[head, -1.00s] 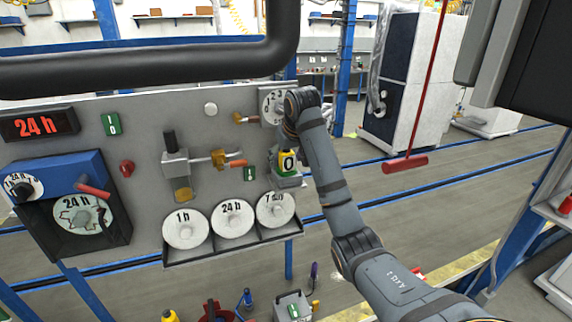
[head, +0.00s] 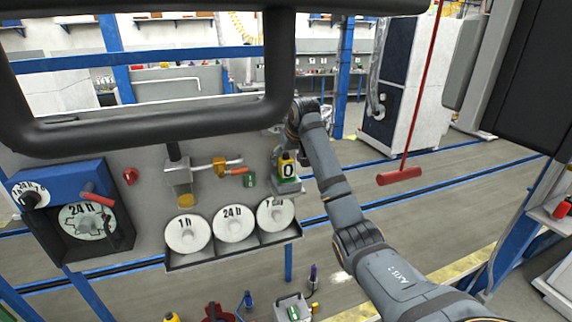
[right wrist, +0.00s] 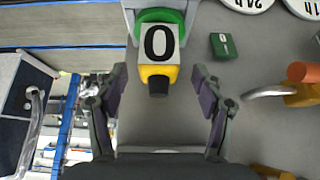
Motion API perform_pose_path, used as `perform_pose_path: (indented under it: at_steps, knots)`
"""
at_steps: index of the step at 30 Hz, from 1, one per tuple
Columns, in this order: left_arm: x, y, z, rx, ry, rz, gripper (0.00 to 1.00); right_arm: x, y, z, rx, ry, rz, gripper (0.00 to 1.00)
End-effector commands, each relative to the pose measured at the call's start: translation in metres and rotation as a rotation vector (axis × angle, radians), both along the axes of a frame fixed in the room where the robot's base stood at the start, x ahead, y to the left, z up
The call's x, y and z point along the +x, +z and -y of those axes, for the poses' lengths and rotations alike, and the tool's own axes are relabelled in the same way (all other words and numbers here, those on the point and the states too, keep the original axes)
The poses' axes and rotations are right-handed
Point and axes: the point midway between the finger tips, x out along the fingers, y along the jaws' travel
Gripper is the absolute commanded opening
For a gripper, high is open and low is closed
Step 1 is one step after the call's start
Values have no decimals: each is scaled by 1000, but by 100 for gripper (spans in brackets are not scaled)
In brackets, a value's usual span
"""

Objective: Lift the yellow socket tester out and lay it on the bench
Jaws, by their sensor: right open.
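The yellow socket tester (head: 287,168) has a white face with a black 0. It sits upright in a grey socket with a green rim (right wrist: 176,17) at the right edge of the grey panel (head: 150,190). In the right wrist view the tester (right wrist: 158,69) points toward my right gripper (right wrist: 159,84). The gripper is open, with one finger on each side of the tester's black-tipped end and visible gaps on both sides. In the head view the fingers are mostly hidden behind the wrist. My left gripper is out of view. No bench surface shows clearly.
Below the tester, a ledge holds white dials (head: 235,224). A brass valve with an orange handle (head: 236,170) sticks out left of the tester. A red hanging bar (head: 401,176) is to the right. A grey box (head: 292,306) and several small tools stand low in front.

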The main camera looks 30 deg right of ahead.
Motion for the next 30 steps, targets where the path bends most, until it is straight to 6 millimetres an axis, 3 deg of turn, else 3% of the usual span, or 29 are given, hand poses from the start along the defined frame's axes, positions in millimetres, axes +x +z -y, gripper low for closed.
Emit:
perform_pose_path:
  at_steps: [1,6,12,26,30]
  knots:
    - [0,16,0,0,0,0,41,5,1,2,1,0,-4,69]
    - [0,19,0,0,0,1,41,14,-18,4,0,1,0,69]
    - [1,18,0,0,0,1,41,15,-21,4,0,2,1,69]
    - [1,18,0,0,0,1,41,14,-20,4,-1,1,1,8]
    - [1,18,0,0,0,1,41,15,-20,4,-1,1,2,6]
